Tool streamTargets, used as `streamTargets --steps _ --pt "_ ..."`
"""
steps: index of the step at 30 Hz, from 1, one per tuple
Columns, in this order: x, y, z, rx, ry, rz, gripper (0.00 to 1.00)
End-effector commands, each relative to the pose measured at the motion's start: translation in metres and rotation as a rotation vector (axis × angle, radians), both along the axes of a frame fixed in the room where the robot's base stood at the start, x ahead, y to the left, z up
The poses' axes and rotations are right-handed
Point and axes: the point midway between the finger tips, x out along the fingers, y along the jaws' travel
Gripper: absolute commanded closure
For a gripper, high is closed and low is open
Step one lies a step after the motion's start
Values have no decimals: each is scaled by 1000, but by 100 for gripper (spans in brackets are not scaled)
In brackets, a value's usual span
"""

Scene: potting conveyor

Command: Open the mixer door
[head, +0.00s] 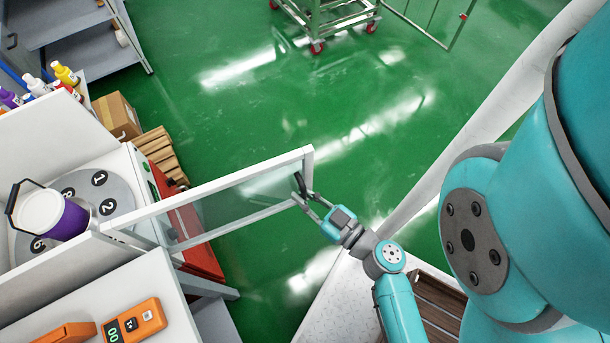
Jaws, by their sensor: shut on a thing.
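The mixer door (309,165) is a white-framed, clear panel. It stands swung out from the white mixer cabinet (65,125) over the green floor, so the cabinet's inside shows. A dark handle (299,182) sits near the door's outer end. My gripper (303,196) is at that handle, with its fingers shut on it. Inside the cabinet a purple and white bucket (66,222) with a dark bail stands tilted in view on a grey numbered disc (122,194). Part of the disc is hidden by the bucket.
Colored bottles (65,74) stand on the left. A cardboard box (116,115) and a wooden pallet (160,153) lie behind the cabinet. An orange handheld device (135,321) lies on the near white surface. A wheeled cart (325,22) stands at the back. The green floor between is clear.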

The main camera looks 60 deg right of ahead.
Motion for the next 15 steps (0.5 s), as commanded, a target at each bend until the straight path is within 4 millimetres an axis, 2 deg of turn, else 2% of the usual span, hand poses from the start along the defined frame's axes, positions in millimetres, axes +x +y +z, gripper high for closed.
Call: streamTargets --steps 14,15 --pt "0 2 0 -1 -1 9 100" --pt "0 2 0 -1 -1 9 80"
